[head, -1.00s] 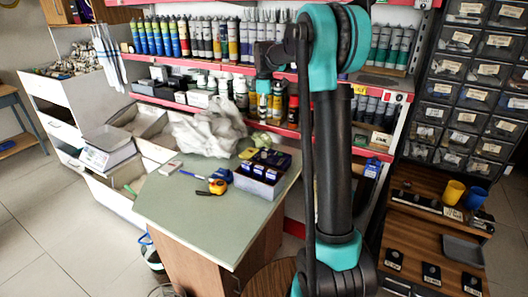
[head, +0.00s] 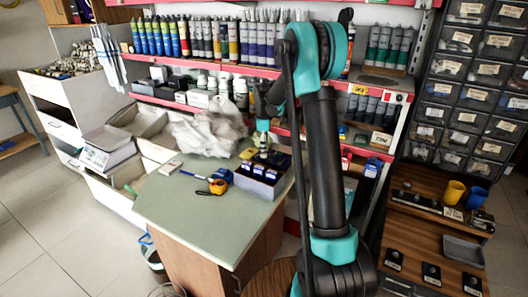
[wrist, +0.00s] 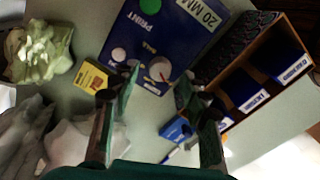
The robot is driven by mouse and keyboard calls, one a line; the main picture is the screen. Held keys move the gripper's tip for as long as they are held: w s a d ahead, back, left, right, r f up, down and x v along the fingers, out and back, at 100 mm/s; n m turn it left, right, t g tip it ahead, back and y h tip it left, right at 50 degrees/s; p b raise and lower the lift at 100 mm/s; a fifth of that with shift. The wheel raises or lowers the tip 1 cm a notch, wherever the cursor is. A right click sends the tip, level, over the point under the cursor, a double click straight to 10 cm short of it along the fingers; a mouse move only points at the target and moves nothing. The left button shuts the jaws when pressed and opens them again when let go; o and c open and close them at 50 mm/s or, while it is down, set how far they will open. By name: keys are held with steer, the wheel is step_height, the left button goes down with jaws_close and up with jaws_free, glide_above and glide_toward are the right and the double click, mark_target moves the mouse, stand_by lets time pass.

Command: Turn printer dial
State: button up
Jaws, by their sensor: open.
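The blue printer (wrist: 150,40) lies under my gripper in the wrist view, with a "PRINT" marking and a white "20 MM" label. My gripper (wrist: 158,80) is open and empty, fingers on either side of the dial; contact cannot be told. In the head view my gripper (head: 263,150) hangs over the far end of the green-topped counter (head: 200,220), and the printer cannot be made out clearly there.
A box holding blue packs (wrist: 244,92) stands close at right in the wrist view. A yellow box (wrist: 88,76), a crumpled green item (wrist: 40,50) and white bags (wrist: 75,145) lie at left. A tape measure (head: 218,187) is on the counter; its front is clear.

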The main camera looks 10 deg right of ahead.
steer(key=shift+f, duration=0.8)
steer(key=shift+c, duration=0.2)
